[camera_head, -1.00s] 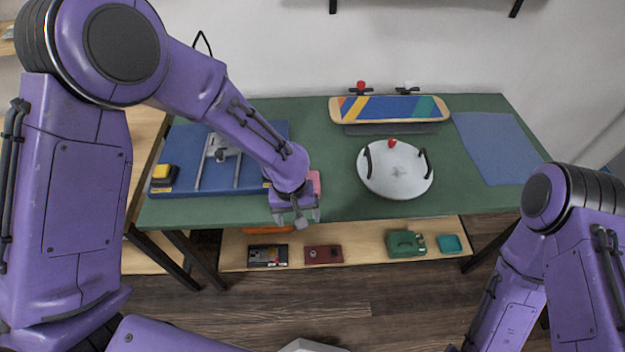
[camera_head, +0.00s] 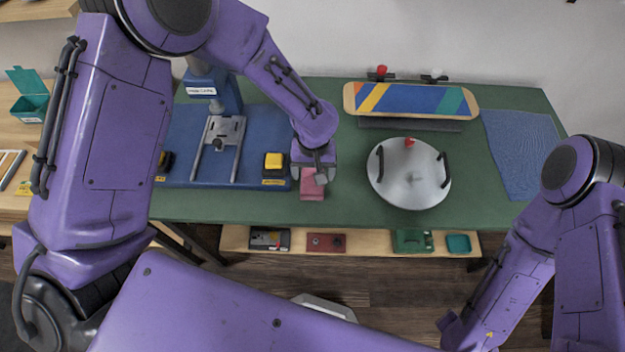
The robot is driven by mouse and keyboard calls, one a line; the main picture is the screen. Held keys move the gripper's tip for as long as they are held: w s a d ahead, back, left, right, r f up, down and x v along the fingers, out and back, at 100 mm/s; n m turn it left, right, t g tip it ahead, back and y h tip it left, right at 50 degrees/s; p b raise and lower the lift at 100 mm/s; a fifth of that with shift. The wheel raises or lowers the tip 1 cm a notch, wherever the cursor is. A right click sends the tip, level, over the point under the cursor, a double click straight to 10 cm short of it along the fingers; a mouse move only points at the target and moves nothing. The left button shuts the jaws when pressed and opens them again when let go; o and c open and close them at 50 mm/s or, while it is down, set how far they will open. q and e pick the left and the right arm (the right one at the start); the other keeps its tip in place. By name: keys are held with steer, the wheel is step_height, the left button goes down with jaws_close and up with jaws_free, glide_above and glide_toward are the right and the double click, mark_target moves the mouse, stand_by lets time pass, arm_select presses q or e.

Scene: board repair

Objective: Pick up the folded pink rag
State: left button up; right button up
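The folded pink rag (camera_head: 312,189) lies on the green bench top near its front edge, just right of the blue press base. My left gripper (camera_head: 318,174) points down over the rag and hides its back part. The fingers overlap the rag in this view, and I cannot tell whether they touch it or how far apart they are. My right arm is at the lower right, and its fingertips do not show.
A blue press (camera_head: 215,178) with a yellow button (camera_head: 274,162) stands close left of the rag. A striped skateboard deck (camera_head: 411,99) and a blue mat (camera_head: 520,150) are farther off. A shelf below holds several small items.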

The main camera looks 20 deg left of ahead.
mark_target(312, 182)
arm_select(q)
step_height(312, 182, down, 5)
steer(key=shift+a+f+p, duration=0.1)
steer(key=shift+p, duration=0.4)
steer(key=c, duration=0.9)
steer(key=shift+r, duration=0.4)
steer(key=r+b, duration=0.1)
steer(key=r, duration=0.2)
steer(key=shift+s, duration=0.2)
steer(key=s+r, duration=0.2)
steer(key=r, duration=0.1)
steer(key=s+r, duration=0.1)
steer(key=shift+s+d+r+b, duration=0.25)
steer(key=shift+d+b, duration=0.05)
steer(key=shift+d, duration=0.1)
steer(key=s+d+r, duration=0.2)
steer(key=s+r, duration=0.2)
steer(key=s, duration=0.5)
steer(key=shift+s+r, duration=0.4)
steer(key=shift+d, duration=0.1)
